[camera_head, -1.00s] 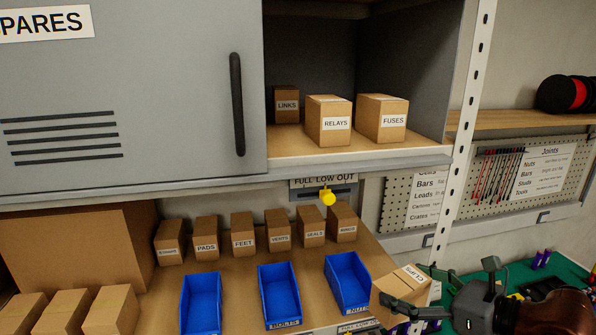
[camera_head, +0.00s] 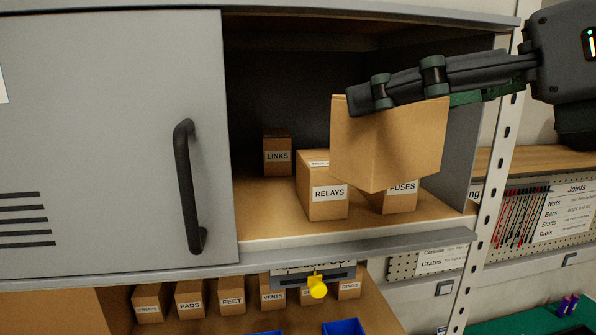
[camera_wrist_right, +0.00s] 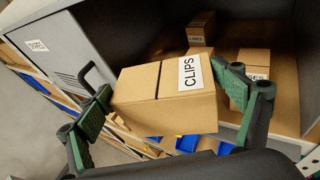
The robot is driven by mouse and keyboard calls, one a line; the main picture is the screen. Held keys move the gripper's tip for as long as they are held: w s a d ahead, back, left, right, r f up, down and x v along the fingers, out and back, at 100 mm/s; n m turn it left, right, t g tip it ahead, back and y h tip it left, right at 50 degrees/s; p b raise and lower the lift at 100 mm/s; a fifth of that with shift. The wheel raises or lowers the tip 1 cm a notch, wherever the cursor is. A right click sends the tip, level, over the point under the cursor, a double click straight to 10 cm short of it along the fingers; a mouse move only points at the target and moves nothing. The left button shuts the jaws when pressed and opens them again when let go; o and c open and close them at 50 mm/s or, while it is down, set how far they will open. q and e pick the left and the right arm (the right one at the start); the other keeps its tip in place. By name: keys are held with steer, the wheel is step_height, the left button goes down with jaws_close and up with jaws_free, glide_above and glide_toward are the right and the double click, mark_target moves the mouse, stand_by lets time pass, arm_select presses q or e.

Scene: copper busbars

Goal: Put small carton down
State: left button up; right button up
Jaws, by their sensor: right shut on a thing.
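The small carton (camera_head: 388,145) is plain brown in the head view. In the right wrist view its CLIPS label shows on the carton (camera_wrist_right: 165,95). My right gripper (camera_head: 400,95) is shut on it, with a finger on either side in the wrist view (camera_wrist_right: 175,105). The carton is held in the air, tilted, in front of the cupboard opening. It hides part of the FUSES carton (camera_head: 400,200) and overlaps the edge of the RELAYS carton (camera_head: 325,195). The LINKS carton (camera_head: 277,155) stands farther back on the cupboard shelf (camera_head: 262,212). My left gripper is not in view.
A grey cupboard door (camera_head: 110,130) with a black handle (camera_head: 187,185) covers the left side. Bare shelf lies left of RELAYS. Below stand several labelled cartons (camera_head: 231,297) and blue bins (camera_head: 345,327). A white slotted upright (camera_head: 490,200) stands at the right.

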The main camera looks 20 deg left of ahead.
steer(key=shift+s+a+r, duration=0.15)
steer(key=shift+s+r, duration=0.15)
steer(key=shift+r, duration=0.1)
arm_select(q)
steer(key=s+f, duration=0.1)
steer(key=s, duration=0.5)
arm_select(e)
steer(key=a, duration=0.1)
steer(key=w+a+f+y, duration=0.1)
steer(key=a+t+y, duration=0.1)
steer(key=shift+w+a+f+b, duration=0.2)
steer(key=shift+a+f+b, duration=0.2)
steer(key=w+a+y+p, duration=0.1)
steer(key=w+a+p, duration=0.25)
steer(key=a, duration=0.45)
steer(key=w+a+p, duration=0.3)
steer(key=a+p, duration=0.1)
steer(key=a, duration=0.4)
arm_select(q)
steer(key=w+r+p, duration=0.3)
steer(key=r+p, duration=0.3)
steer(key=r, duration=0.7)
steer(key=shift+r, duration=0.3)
arm_select(e)
steer(key=w+a+f+g+h, duration=0.1)
steer(key=w+a+f+h, duration=0.1)
steer(key=f, duration=0.6)
steer(key=shift+w+a+h, duration=0.15)
steer(key=shift+a+h, duration=0.35)
steer(key=shift+a, duration=0.25)
